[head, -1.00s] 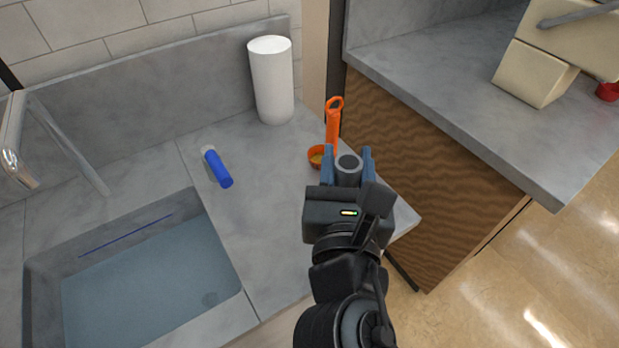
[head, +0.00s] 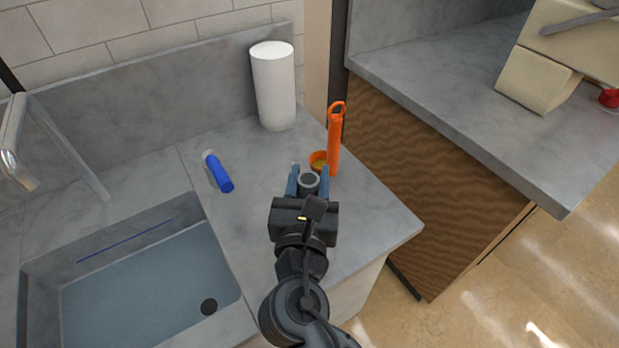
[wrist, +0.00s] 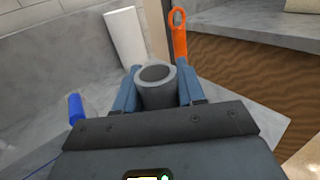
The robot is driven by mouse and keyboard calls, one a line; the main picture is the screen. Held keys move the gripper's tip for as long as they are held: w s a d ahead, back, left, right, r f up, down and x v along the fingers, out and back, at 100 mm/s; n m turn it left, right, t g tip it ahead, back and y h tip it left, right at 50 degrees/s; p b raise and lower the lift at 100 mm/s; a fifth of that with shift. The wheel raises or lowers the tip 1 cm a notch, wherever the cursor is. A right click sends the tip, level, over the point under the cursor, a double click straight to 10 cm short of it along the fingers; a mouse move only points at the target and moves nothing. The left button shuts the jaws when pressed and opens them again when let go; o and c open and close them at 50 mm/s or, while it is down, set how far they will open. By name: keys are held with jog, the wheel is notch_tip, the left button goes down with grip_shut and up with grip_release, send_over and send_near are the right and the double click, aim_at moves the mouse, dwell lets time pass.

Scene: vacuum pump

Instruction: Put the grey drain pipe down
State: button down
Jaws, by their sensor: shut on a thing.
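The grey drain pipe (head: 309,182) is held between the two blue fingers of my gripper (head: 308,181). Its round open end faces up. In the wrist view the pipe (wrist: 155,87) stands between the fingers of my gripper (wrist: 156,90), with its lower part hidden by the gripper body. My gripper is over the right part of the grey counter (head: 240,215), in front of an orange cup. I cannot tell whether the pipe's lower end touches the counter.
The orange cup (head: 318,160) and an upright orange tool (head: 335,140) stand just behind my gripper. A white paper roll (head: 273,85) is at the back. A blue-capped tube (head: 218,172) lies left, beside the sink (head: 140,275). Counter between the tube and my gripper is clear.

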jog(key=c, duration=0.7)
grip_release()
jog(key=shift+f, duration=0.1)
jog(key=shift+o, duration=0.2)
